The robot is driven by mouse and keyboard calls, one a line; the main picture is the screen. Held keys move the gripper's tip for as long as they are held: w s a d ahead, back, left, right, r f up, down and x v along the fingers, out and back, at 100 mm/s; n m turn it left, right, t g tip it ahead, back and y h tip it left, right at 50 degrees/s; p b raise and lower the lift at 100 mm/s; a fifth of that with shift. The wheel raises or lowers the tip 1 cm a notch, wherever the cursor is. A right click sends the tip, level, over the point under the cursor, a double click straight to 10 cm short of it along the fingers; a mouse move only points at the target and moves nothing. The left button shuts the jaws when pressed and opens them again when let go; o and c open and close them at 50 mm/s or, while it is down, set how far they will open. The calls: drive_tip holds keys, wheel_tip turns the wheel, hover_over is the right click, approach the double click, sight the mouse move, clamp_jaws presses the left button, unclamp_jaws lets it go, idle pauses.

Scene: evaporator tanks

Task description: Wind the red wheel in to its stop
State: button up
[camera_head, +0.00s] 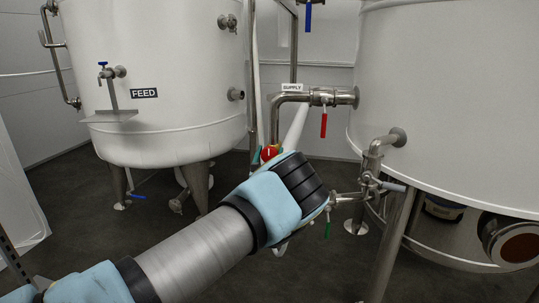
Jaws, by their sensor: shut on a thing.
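The red wheel (268,152) shows as a small red patch with a pale mark, just beyond my wrist at the middle of the head view. Most of it is hidden behind my arm. My gripper (273,156) is at the wheel, with small teal-green parts showing on either side of the red. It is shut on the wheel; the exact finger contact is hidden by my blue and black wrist. How far the wheel is turned cannot be seen.
A white FEED tank (175,60) stands at left, a larger white tank (450,110) at right. A SUPPLY pipe with a red lever (323,125) runs above my gripper. Pipework with a green lever (327,229) and a tank leg (390,250) stand close at right. Dark floor is open at lower left.

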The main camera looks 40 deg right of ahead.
drive_tip(key=c, duration=0.5)
drive_tip(key=shift+o, duration=0.2)
drive_tip(key=shift+f+n+b, duration=0.1)
drive_tip(key=shift+n+b, duration=0.2)
drive_tip(key=shift+n, duration=0.1)
